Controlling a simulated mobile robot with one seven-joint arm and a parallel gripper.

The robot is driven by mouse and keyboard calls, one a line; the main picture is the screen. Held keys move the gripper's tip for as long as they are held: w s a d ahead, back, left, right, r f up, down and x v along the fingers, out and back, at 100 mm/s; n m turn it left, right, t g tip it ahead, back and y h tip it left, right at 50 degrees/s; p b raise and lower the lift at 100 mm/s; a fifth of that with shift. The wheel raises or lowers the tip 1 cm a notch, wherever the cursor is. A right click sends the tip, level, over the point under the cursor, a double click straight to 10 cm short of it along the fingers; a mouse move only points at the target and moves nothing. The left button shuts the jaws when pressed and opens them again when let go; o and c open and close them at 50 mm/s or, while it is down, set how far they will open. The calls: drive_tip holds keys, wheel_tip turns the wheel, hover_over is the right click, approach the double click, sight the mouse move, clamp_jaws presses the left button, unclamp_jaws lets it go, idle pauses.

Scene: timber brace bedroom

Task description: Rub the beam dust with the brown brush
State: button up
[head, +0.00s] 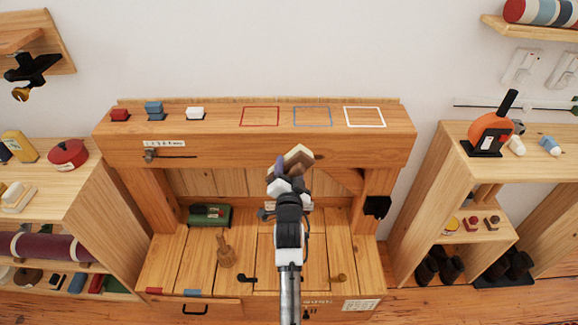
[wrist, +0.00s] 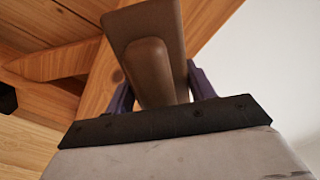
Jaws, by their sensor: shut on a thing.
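The brown brush (head: 299,157) is in my gripper (head: 285,172), in front of the lower edge of the timber beam (head: 230,152) in the head view. In the wrist view the brush's wide brown block (wrist: 168,18) and rounded handle (wrist: 147,72) stand between the purple fingers of my gripper (wrist: 158,88), which are shut on the handle. The brush is tilted. I cannot tell whether it touches the beam. I cannot make out the beam dust; my gripper and the brush cover part of the beam front.
Shelves flank both sides.

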drive_tip(key=shift+s, duration=0.1)
drive_tip(key=shift+s, duration=1.4)
